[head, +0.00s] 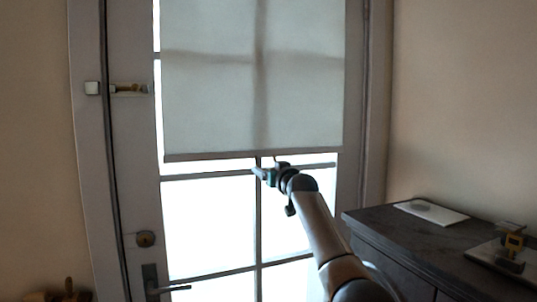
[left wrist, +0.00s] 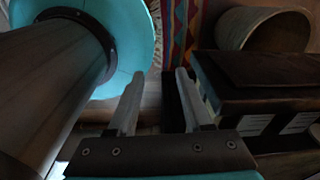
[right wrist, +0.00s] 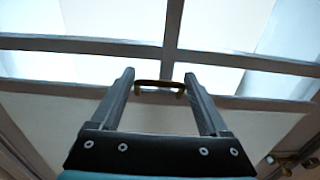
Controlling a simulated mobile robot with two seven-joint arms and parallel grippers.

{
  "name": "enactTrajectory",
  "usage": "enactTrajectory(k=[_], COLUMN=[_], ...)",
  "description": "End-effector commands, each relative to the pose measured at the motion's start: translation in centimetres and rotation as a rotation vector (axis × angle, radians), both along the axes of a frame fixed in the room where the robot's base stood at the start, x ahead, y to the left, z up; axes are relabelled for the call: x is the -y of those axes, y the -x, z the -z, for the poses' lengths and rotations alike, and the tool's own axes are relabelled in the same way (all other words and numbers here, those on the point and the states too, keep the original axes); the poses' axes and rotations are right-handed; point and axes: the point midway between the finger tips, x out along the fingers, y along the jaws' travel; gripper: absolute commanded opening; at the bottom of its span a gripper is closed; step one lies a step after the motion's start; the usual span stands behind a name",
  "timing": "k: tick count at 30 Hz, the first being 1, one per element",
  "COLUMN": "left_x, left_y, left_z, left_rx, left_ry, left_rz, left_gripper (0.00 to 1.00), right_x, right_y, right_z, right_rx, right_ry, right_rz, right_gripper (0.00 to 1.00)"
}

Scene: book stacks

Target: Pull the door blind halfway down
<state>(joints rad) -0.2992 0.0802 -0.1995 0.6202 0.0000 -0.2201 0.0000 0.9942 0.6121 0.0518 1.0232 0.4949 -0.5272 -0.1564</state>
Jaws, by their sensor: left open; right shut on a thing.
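The pale blind (head: 215,100) hangs over the upper part of the glazed door (head: 120,190). Its dark bottom bar (head: 200,156) sits above the bare lower panes, and the blind's top is out of view. My right gripper (head: 266,174) is at the middle of the bottom bar. In the right wrist view a small brass-coloured pull handle (right wrist: 160,84) lies between the fingertips of my right gripper (right wrist: 160,78), which is shut on it. My left gripper (left wrist: 158,80) is open and empty, low down, and outside the head view.
A dark cabinet (head: 400,235) with a white sheet (head: 431,212) on top stands right of the door. The door has a lever handle (head: 165,288) at lower left and a latch (head: 128,89) higher up. Near my left gripper are a box (left wrist: 245,85) and a striped rug (left wrist: 180,40).

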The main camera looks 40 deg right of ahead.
Motion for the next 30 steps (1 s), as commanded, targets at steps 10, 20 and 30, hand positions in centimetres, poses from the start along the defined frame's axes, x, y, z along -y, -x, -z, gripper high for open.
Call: enactTrajectory(k=[10,20,30], left_x=[0.0,0.0,0.1], left_y=[0.0,0.0,0.0], left_z=[1.3,1.3,1.3], left_rx=[0.0,0.0,0.0], left_ry=[0.0,0.001,0.001], left_rz=[0.0,0.0,0.0], left_gripper=[0.5,0.5,0.5], right_x=[0.3,0.3,0.2], right_y=[0.1,0.1,0.0], right_z=[3.8,3.9,3.8], right_rx=[0.0,0.001,0.001], right_ry=[-0.002,-0.003,-0.002], right_rz=[0.005,0.005,0.003], right_gripper=[0.0,0.0,0.9])
